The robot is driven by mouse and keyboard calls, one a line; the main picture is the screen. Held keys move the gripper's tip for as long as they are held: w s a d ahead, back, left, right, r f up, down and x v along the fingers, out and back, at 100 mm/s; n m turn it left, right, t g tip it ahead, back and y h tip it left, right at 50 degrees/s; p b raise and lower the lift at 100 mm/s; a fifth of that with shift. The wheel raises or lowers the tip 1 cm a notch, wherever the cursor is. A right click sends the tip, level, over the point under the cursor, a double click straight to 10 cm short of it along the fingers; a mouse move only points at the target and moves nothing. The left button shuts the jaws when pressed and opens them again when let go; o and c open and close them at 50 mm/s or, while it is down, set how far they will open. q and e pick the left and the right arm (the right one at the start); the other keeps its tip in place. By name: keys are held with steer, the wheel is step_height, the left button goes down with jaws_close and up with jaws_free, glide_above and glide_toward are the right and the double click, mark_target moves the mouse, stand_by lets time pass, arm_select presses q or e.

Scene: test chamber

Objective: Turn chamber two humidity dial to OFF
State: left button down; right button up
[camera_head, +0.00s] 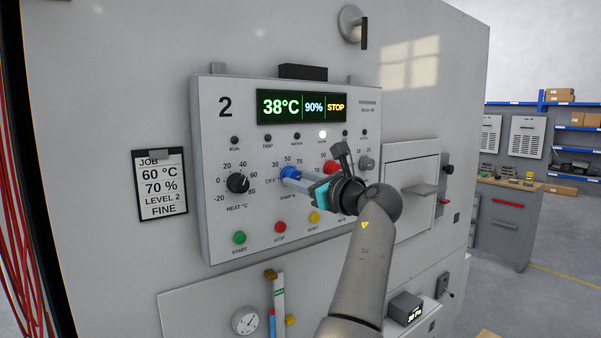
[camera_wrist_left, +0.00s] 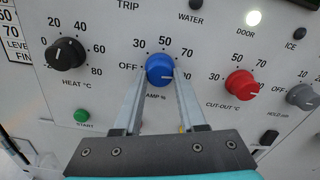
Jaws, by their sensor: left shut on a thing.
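The humidity dial is the blue knob (camera_head: 289,172) labelled DAMP % on the chamber two panel. In the left wrist view the blue knob (camera_wrist_left: 159,66) has OFF at its left and numbers from 30 to 90 around it. Its white mark points right, at about 90. My left gripper (camera_head: 296,176) reaches the knob from the front. In the left wrist view the fingers of my left gripper (camera_wrist_left: 161,88) lie one on each side of the knob, shut on it. The display (camera_head: 302,106) reads 38°C, 90% and STOP. My right gripper is not in view.
A black heat dial (camera_head: 238,183) sits left of the blue knob. A red cut-out dial (camera_wrist_left: 240,83) and a grey dial (camera_wrist_left: 301,96) sit to the right. Green (camera_head: 239,238), red (camera_head: 280,227) and yellow (camera_head: 314,218) buttons lie below. A job card (camera_head: 160,185) hangs at left.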

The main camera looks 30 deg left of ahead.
arm_select(q)
steer(key=n+p, duration=0.1)
steer(key=n, duration=0.2)
steer(key=shift+r+n, duration=0.1)
steer(key=shift+n, duration=0.3)
steer(key=n, duration=0.3)
steer(key=shift+n, duration=0.3)
steer(key=n, duration=0.3)
steer(key=shift+n, duration=0.3)
steer(key=n+b, duration=0.2)
steer(key=n, duration=0.2)
steer(key=n+b, duration=0.2)
steer(key=n, duration=0.4)
steer(key=n+b, duration=0.2)
steer(key=n, duration=0.3)
steer(key=shift+b, duration=0.35)
steer(key=n+b, duration=0.2)
steer(key=n, duration=0.3)
steer(key=shift+n, duration=0.4)
steer(key=n+b, duration=0.1)
steer(key=n, duration=0.3)
steer(key=shift+r+n, duration=0.15)
steer(key=shift+n, duration=0.25)
